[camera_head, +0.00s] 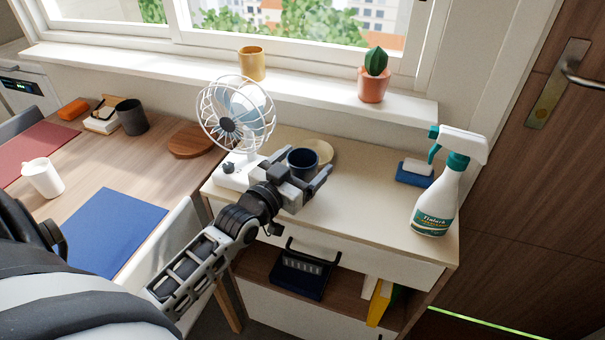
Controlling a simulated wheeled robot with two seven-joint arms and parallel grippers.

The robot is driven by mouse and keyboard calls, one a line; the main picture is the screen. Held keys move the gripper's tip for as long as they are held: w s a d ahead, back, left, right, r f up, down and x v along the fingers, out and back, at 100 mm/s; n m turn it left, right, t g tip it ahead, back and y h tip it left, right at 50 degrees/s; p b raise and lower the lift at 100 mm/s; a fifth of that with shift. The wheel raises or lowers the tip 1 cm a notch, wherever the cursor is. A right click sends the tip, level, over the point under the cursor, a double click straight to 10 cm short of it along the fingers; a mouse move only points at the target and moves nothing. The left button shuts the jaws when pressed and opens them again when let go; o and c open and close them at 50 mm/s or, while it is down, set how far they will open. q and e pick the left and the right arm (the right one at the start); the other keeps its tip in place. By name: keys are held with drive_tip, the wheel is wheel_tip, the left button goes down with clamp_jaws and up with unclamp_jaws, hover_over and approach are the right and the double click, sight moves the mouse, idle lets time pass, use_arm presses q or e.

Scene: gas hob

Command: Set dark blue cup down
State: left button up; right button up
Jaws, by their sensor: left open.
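The dark blue cup (301,160) stands upright on the white cabinet top, in front of a round beige plate or coaster (318,147). It looks to be resting on the surface, though its lower part is hidden by my gripper. My left gripper (304,180) is open, with its fingers close to the near side of the cup, one on the left and one on the right. I cannot tell whether the fingers touch it. My right gripper is not in view.
A white fan (230,125) stands close to the left of my gripper. A spray bottle (438,195) and a blue soap dish (414,176) stand at the right. The cabinet top (365,195) is clear between cup and bottle. A table with a white mug (42,178) is at the left.

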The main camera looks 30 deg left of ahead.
use_arm(q)
drive_tip(key=c, duration=1.2)
drive_tip(key=shift+c, duration=0.2)
